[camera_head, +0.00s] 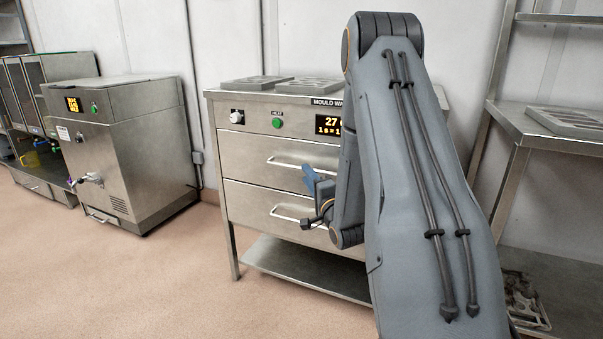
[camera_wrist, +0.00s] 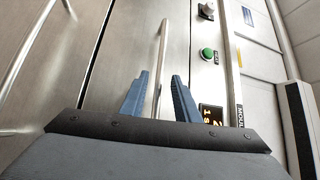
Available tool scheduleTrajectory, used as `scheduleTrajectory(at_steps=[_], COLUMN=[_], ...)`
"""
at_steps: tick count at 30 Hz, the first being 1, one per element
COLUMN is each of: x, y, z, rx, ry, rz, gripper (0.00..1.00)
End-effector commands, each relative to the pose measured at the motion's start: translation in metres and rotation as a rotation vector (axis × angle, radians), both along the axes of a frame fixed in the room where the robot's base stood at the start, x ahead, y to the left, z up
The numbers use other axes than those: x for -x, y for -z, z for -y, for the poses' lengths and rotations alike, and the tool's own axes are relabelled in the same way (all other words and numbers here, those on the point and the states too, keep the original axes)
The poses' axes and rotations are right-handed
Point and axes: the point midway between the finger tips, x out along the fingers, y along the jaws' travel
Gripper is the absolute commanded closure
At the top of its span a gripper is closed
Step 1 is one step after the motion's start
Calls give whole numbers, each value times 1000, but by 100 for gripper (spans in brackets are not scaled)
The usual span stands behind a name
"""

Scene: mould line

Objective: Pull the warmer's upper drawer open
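The mould warmer (camera_head: 225,165) is a steel cabinet with two drawers. The upper drawer (camera_head: 245,150) appears shut, with its front flush. Its bar handle (camera_head: 288,163) also shows in the wrist view (camera_wrist: 162,50). The lower drawer (camera_head: 245,200) also appears shut and has its own handle (camera_head: 290,216). My gripper (camera_head: 311,180) is in front of the upper drawer. In the wrist view my blue fingers (camera_wrist: 158,92) are apart, one on each side of the upper handle. Contact with the bar cannot be told. My arm hides the warmer's right part.
The warmer's panel has a white knob (camera_head: 236,117), a green button (camera_head: 277,123) and a lit display (camera_head: 328,126). Moulds (camera_head: 310,86) lie on top. A steel machine (camera_head: 125,150) stands left and a steel table (camera_head: 545,138) right. The floor (camera_head: 200,280) in front is clear.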

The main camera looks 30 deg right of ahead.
Motion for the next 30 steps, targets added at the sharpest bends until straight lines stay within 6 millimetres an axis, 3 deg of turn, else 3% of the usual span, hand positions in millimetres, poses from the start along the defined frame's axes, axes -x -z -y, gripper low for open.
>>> scheduleTrajectory(at_steps=[9,21,27,30], x=[-44,-53,-53,-53], y=[-6,-7,-7,-7], z=[4,6,6,6], rx=[2,0,2,2], ry=[-1,2,1,1], rz=[0,-3,-3,-3], gripper=[71,71,100,100])
